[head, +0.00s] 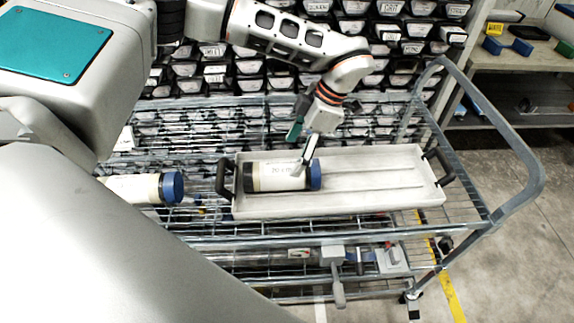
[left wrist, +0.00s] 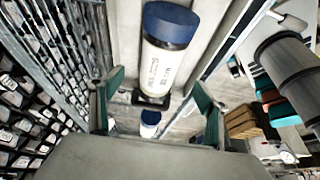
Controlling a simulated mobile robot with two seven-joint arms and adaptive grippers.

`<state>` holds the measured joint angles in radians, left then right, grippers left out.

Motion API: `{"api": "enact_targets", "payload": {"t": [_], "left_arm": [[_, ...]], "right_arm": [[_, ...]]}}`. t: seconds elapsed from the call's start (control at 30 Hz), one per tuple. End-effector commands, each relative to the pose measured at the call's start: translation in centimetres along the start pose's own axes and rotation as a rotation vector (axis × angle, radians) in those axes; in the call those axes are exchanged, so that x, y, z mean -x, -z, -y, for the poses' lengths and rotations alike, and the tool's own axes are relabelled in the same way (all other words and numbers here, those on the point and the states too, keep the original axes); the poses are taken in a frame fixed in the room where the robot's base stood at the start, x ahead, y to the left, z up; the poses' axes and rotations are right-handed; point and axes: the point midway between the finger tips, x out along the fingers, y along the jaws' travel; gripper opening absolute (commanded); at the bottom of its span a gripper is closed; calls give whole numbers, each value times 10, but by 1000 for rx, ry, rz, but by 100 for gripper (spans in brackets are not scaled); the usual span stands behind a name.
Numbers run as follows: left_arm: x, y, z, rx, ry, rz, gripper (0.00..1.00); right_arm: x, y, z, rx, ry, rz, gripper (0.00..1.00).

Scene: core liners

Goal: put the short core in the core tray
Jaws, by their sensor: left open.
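The core tray (head: 385,197) is a pale, shallow tray with black end handles, lying on a wire-shelf cart. A white core (head: 275,177) with a blue cap and a dark end band lies in the tray's left end. It also shows in the left wrist view (left wrist: 168,58). A second white core with a blue cap (head: 140,188) lies left of the tray, partly hidden by my body, so I cannot compare lengths. My left gripper (head: 300,146) is open just above the core in the tray, with one finger in front of it; contact is unclear. My right gripper is not in view.
The cart's curved push handle (head: 515,150) stands at the right. Racks of labelled black boxes (head: 210,72) fill the back. The right part of the tray is empty. A bench (head: 520,60) with small items stands at the far right.

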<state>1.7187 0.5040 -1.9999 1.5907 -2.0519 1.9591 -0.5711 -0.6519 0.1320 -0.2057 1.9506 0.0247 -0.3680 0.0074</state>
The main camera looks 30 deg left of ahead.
Motion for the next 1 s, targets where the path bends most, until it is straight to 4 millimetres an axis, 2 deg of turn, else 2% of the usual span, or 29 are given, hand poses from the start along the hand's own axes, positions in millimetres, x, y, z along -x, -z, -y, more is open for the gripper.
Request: {"api": "enact_targets", "payload": {"t": [0.1, 0.3, 1.0], "left_arm": [[17, -1, -1, 1, -3, 1, 75], [30, 0, 0, 0, 0, -1, 75], [31, 0, 0, 0, 0, -1, 75]], "right_arm": [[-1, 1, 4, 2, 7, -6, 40], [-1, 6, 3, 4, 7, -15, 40], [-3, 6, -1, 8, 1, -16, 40]]}}
